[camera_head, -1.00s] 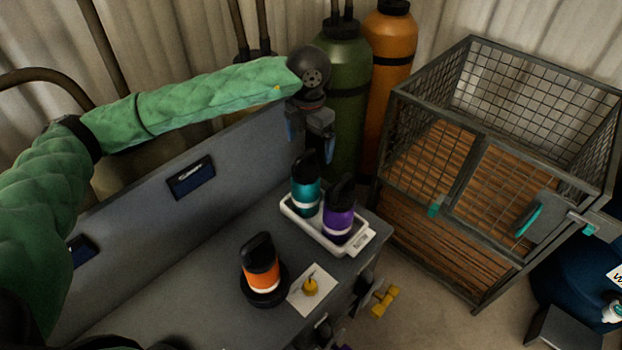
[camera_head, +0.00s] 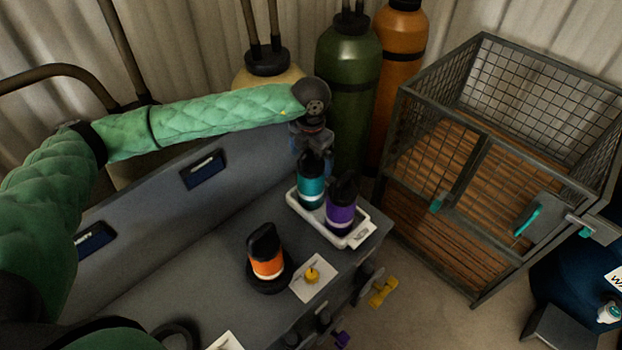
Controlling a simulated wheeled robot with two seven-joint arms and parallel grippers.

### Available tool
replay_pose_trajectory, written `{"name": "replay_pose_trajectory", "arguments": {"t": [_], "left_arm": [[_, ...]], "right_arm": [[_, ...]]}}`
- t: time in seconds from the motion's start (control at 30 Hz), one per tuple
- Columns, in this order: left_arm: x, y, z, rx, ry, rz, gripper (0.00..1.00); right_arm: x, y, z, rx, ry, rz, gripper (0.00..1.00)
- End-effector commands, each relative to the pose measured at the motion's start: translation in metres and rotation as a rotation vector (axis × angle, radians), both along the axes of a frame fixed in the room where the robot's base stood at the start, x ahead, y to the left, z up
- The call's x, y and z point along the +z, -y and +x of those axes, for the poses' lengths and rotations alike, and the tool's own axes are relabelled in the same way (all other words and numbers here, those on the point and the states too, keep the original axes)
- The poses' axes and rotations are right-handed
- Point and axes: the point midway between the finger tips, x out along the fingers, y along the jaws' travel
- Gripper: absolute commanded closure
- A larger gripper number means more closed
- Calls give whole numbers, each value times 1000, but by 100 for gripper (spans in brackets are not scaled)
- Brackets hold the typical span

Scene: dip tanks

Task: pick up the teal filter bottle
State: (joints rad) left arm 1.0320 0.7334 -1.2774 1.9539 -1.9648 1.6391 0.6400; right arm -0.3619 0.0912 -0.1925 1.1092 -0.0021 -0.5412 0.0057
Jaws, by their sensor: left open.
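The teal filter bottle (camera_head: 311,187) stands upright in a white tray (camera_head: 355,238) on the grey bench, with a black cap and a pale band. A purple bottle (camera_head: 341,212) stands close beside it to the right in the same tray. My left gripper (camera_head: 306,156) is open, directly at the teal bottle's cap in the picture, its fingers pointing down. The cap and dark fingers overlap, so I cannot tell whether they touch. My right gripper is not in view.
An orange bottle (camera_head: 266,252) stands in a dark round holder on the bench (camera_head: 210,270), beside a white card with a yellow knob (camera_head: 311,275). Green (camera_head: 347,90) and orange (camera_head: 400,70) cylinders stand behind. A wire cage (camera_head: 480,170) stands to the right.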

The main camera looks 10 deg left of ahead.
Motion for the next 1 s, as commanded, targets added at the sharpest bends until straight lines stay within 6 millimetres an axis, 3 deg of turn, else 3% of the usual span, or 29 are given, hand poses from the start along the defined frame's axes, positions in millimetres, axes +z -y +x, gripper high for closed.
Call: {"name": "replay_pose_trajectory", "arguments": {"t": [0.23, 0.27, 0.7, 1.0], "left_arm": [[-1, 0, 0, -1, 1, 0, 2], [-1, 0, 0, -1, 1, 0, 6], [1, 0, 0, -1, 2, -1, 90], [2, 0, 1, -1, 3, -1, 90]], "right_arm": [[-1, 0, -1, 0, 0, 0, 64], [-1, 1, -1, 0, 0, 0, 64], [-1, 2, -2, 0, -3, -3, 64], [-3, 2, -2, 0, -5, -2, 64]]}}
